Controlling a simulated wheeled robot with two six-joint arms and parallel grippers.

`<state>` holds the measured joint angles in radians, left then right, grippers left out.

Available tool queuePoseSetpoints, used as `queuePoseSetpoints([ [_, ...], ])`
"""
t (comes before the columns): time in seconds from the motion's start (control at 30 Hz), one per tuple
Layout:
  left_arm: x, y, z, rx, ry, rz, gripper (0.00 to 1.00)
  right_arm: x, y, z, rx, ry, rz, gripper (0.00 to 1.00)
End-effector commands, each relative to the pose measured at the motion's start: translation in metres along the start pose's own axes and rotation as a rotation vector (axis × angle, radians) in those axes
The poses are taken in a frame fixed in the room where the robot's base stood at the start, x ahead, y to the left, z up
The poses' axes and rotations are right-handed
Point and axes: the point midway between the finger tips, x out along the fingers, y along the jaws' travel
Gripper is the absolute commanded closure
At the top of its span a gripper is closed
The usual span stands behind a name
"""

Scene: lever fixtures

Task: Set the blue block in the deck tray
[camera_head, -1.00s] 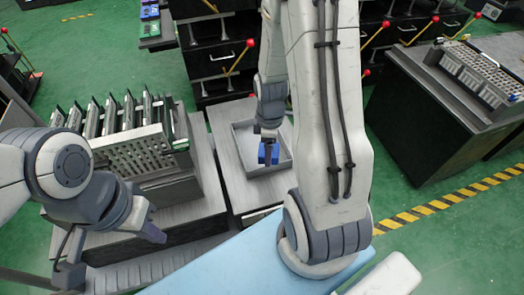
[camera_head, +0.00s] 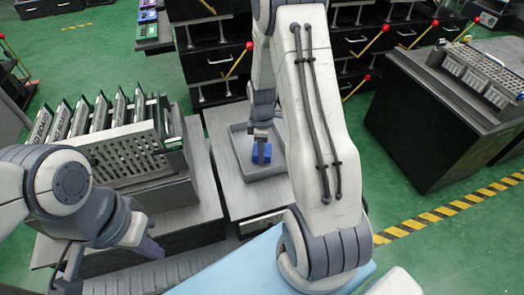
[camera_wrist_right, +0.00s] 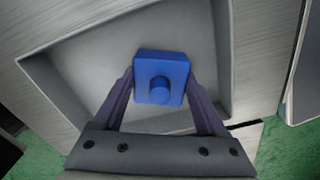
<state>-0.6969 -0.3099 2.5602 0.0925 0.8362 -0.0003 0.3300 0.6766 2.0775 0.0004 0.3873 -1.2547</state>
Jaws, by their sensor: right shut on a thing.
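The blue block (camera_head: 261,153) has a round knob on its top and sits between the fingers of my right gripper (camera_head: 262,140). In the right wrist view the block (camera_wrist_right: 161,80) is between the two fingertips (camera_wrist_right: 158,85), over the floor of the grey deck tray (camera_wrist_right: 75,62). In the head view the tray (camera_head: 242,155) lies on a grey deck, its walls around the block. I cannot tell whether the block touches the tray floor. My left gripper (camera_head: 155,250) is at the lower left, away from the tray; its finger opening is not clear.
A rack of upright boards (camera_head: 125,140) stands left of the tray. Black drawer cabinets with red-knobbed levers (camera_head: 225,60) stand behind. A black bench with a grey rack (camera_head: 450,100) is at the right. Green floor with a striped line (camera_head: 450,208) lies between.

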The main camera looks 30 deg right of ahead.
Motion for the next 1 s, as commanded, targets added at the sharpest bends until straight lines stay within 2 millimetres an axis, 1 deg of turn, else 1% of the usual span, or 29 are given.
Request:
queuePoseSetpoints([
  [0.17,0.001,0.000,0.000,0.000,0.000,0.000,1.00,0.003,0.000,0.000,0.000,0.000,0.000,0.98],
  [0.2,0.001,0.000,0.000,0.000,0.000,0.000,1.00,0.003,0.000,0.000,0.000,0.000,0.000,0.22],
  [0.27,0.000,0.000,0.000,0.000,0.000,0.000,1.00,0.003,0.000,0.000,0.000,0.000,0.000,0.00],
  [0.47,0.000,0.000,0.000,0.000,0.000,0.000,1.00,0.003,0.000,0.000,0.000,0.000,0.000,0.00],
  [0.57,-0.001,0.000,0.000,0.000,0.000,0.000,1.00,-0.001,0.000,0.000,0.000,0.000,0.001,0.00],
  [0.67,-0.009,0.001,-0.001,0.000,0.000,0.000,1.00,-0.014,0.000,0.000,0.000,0.001,0.002,0.00],
  [1.0,-0.046,0.003,-0.003,0.000,0.000,0.000,1.00,-0.087,0.001,0.000,0.000,0.001,0.003,0.00],
])
